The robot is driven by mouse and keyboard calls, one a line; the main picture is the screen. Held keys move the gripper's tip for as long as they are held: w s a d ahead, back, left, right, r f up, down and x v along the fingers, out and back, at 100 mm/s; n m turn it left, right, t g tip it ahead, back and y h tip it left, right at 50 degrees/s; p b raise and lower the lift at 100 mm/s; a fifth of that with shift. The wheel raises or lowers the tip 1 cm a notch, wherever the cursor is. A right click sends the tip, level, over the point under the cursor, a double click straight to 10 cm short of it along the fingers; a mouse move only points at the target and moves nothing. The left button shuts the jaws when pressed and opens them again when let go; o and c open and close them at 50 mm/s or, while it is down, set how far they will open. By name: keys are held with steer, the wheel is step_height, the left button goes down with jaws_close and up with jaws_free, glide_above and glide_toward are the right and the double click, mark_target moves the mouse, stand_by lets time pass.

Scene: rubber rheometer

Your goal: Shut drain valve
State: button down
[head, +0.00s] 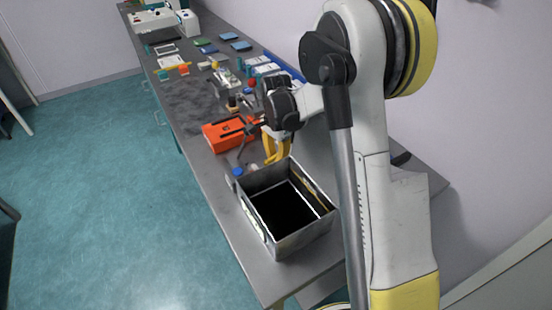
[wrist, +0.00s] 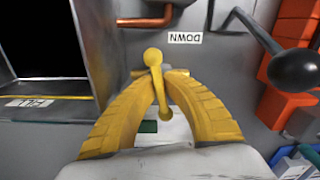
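The likely drain valve handle is a small yellow lever (wrist: 154,58) with a round ball end, in the wrist view, in front of a grey metal face. It is near upright in the picture, slightly tilted. My gripper (wrist: 155,80) has two ribbed yellow fingers whose tips come together on either side of the lever and appear shut on it. Its lower part hangs between the fingers. In the head view my gripper (head: 276,152) reaches down behind the open grey metal box (head: 262,179); the lever cannot be made out there.
A black-knobbed crank (wrist: 293,70) is close at right, beside an orange-red box (head: 222,135). The bench (head: 195,110) holds several small items farther back. The floor at left is clear.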

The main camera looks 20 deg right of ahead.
mark_target(276, 155)
steer(key=shift+m, duration=1)
steer(key=c, duration=1.5)
jaws_free()
step_height(276, 155, up, 12)
